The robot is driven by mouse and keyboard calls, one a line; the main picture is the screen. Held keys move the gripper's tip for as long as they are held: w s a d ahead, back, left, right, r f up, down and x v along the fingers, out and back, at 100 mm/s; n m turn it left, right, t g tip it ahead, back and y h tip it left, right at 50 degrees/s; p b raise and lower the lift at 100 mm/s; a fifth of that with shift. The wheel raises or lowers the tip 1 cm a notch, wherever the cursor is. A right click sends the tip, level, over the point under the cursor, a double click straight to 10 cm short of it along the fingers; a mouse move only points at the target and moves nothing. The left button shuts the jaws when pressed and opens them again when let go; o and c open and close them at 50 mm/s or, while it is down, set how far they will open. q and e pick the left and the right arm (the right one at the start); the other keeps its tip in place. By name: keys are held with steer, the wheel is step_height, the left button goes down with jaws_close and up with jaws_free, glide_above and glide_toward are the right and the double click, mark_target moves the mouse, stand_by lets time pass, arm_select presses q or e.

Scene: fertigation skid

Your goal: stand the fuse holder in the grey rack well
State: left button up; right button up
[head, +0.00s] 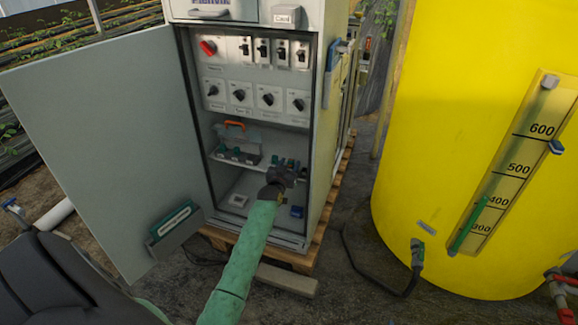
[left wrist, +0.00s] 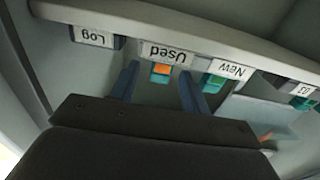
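My left gripper (head: 284,172) reaches into the open cabinet at the right part of its shelf. In the left wrist view its two blue fingers (left wrist: 160,88) are apart, with nothing clearly held. Between and beyond them is a small teal block with an orange part (left wrist: 160,72), behind the upside-down "Used" label (left wrist: 168,53); it may be the fuse holder, but I cannot be sure. Another teal piece (left wrist: 214,80) sits by the "New" label (left wrist: 229,70). A grey rack (head: 236,156) with teal pieces stands on the shelf's left; its wells are too small to make out. My right gripper is out of view.
The cabinet door (head: 105,150) stands open at the left. A clear box with an orange handle (head: 234,126) is at the shelf's back. A blue item (head: 297,212) lies on the cabinet floor. A yellow tank (head: 440,130) stands at the right.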

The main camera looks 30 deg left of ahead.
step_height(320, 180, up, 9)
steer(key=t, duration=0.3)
arm_select(q)
steer(key=p+v, duration=0.1)
steer(key=v, duration=0.6)
steer(key=shift+s, duration=0.4)
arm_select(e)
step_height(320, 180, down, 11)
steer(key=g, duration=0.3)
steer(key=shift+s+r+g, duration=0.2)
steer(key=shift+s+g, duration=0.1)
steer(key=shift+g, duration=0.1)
arm_select(q)
steer(key=shift+d, duration=0.15)
